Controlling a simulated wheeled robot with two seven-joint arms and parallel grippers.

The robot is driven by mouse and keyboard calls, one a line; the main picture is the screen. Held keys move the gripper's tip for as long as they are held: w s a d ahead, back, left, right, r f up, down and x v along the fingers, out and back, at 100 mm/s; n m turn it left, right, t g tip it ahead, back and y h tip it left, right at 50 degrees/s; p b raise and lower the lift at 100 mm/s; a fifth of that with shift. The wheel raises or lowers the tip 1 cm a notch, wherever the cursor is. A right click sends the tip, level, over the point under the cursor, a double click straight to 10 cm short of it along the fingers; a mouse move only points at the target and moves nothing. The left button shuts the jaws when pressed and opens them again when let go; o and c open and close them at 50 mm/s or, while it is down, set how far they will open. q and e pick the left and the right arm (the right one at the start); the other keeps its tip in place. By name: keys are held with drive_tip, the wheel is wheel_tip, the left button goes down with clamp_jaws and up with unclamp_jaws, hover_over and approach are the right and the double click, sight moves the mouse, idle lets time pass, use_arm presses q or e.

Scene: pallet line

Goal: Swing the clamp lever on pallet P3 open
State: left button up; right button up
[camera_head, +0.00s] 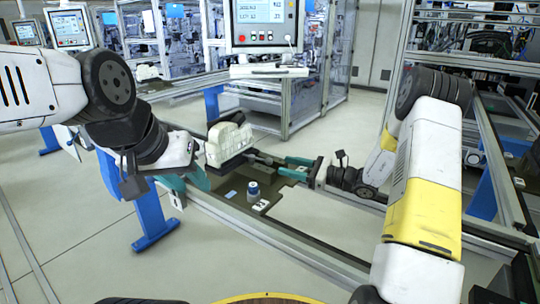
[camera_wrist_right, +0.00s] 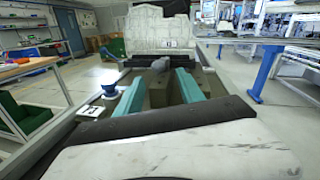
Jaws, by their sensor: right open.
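The pallet (camera_head: 229,184) carries a pale grey casting (camera_head: 228,142), which also shows straight ahead in the right wrist view (camera_wrist_right: 160,30). A dark clamp lever (camera_head: 262,158) lies beside the casting, on the side facing my right gripper. My right gripper (camera_head: 284,166) is open, its teal fingers pointing at the casting. In the right wrist view the lever's grey end (camera_wrist_right: 160,65) shows between and just beyond the fingertips; contact cannot be told. My left gripper (camera_head: 182,181) is at the pallet's left side, partly hidden by its wrist; its opening is unclear.
A blue-topped round part (camera_head: 253,188) stands on the pallet, near a small white label plate (camera_head: 261,205). The conveyor rail (camera_head: 268,232) runs along the near side. A screen panel (camera_head: 264,24) stands behind. Open floor lies in front of the line.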

sight(269, 162)
drive_tip(key=x, duration=0.7)
drive_tip(key=shift+a, duration=0.25)
clamp_jaws()
idle(1.1)
